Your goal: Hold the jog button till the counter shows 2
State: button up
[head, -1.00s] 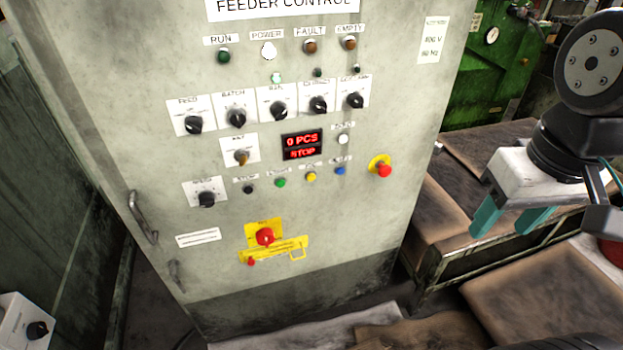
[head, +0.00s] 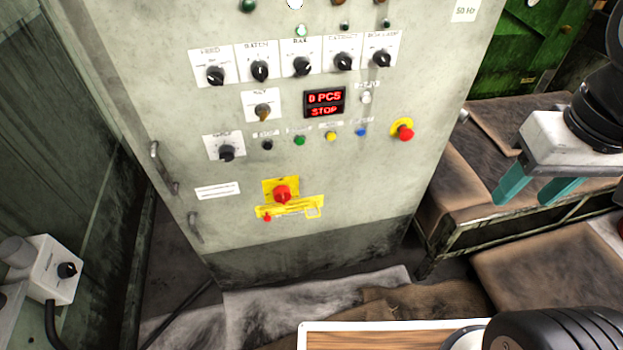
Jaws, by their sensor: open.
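The feeder control cabinet (head: 365,190) faces me. Its counter display (head: 324,103) reads "0 PCS" with "STOP" below it in red. Under the display is a row of small buttons: a black one (head: 267,145), a green one (head: 299,140), a yellow one (head: 331,136) and a blue one (head: 360,132). Their labels are too blurred to read, so I cannot tell for sure which is jog. My gripper (head: 520,200) has two teal fingers spread apart and empty. It hangs to the right of the cabinet, well apart from the buttons.
A red emergency stop (head: 404,132) on a yellow ring sits right of the buttons. Several black selector knobs (head: 302,67) line the panel above. A red-and-yellow main switch (head: 282,194) is below. A bench (head: 465,190) stands right, under my gripper. A grey box (head: 48,268) stands lower left.

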grip_shut()
dwell(1.5)
